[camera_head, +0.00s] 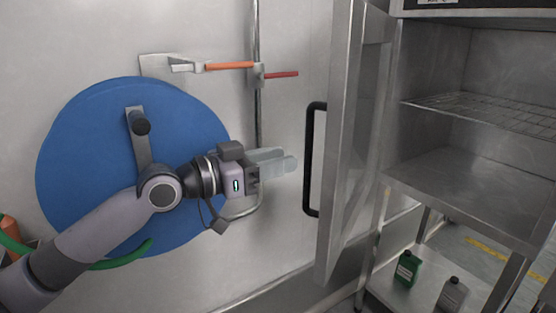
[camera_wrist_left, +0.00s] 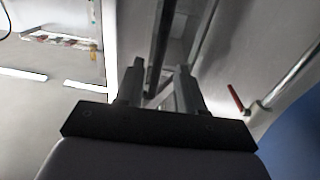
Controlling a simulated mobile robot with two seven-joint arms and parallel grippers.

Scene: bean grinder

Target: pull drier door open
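The drier door (camera_head: 347,150) is steel and stands swung out, with the drier's interior (camera_head: 470,170) showing to its right. Its black bar handle (camera_head: 313,160) is on the door's left face. My left gripper (camera_head: 293,162) is just left of the handle, fingers pointing right at it, with a small gap in the picture. In the left wrist view the two fingers (camera_wrist_left: 160,72) are apart, with nothing held between them. A dark bar, seemingly the handle (camera_wrist_left: 160,45), shows ahead of them. My right gripper is not in view.
A blue hose reel (camera_head: 85,150) is on the wall behind my left arm. Pipes with an orange lever (camera_head: 230,66) and a red lever (camera_head: 281,74) run beside it. A wire shelf (camera_head: 490,108) is inside the drier. Bottles (camera_head: 407,268) stand on the shelf below.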

